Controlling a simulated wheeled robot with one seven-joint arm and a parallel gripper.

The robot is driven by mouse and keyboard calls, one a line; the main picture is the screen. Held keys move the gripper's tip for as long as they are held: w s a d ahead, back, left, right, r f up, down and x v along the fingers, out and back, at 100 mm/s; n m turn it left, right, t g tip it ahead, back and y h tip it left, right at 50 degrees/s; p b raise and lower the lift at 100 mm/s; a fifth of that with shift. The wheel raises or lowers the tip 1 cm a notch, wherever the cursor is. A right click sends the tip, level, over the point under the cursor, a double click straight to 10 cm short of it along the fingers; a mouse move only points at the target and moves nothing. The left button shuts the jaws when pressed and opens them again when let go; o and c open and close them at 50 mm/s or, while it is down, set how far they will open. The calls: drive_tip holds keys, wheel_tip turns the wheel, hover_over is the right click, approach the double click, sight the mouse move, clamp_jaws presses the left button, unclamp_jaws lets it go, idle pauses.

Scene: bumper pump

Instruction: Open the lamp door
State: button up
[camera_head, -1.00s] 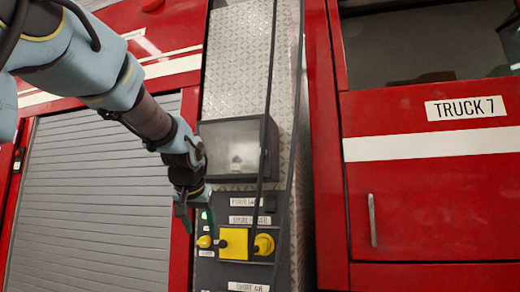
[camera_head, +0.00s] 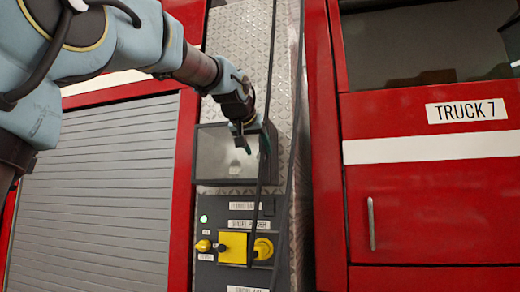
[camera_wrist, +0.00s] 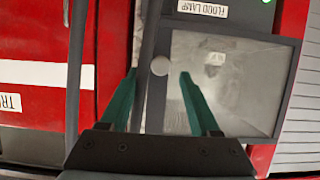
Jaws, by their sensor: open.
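The lamp door (camera_head: 212,160) is a dark-framed glass panel on the truck's side, and it looks closed. It also fills the right of the wrist view (camera_wrist: 240,100), with a pale lamp shape behind the glass. A round grey knob (camera_wrist: 159,66) sits at the door's left edge there. My gripper (camera_head: 241,140) is in front of the upper right part of the door. In the wrist view my gripper (camera_wrist: 157,76) is open, its green fingers on either side of the knob in the picture. Whether they touch it I cannot tell.
A "FLOOD LAMP" label (camera_wrist: 203,9) is beside the door. Below the door is a panel with a green light (camera_head: 203,218), a yellow square (camera_head: 233,240) and yellow knobs. Dark vertical bars (camera_head: 269,90) run close by the door's right side. A grey shutter (camera_head: 110,200) is left.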

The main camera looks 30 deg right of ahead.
sight(261, 155)
drive_tip(key=shift+p+x, duration=0.45)
drive_tip(key=shift+x, duration=1.15)
clamp_jaws()
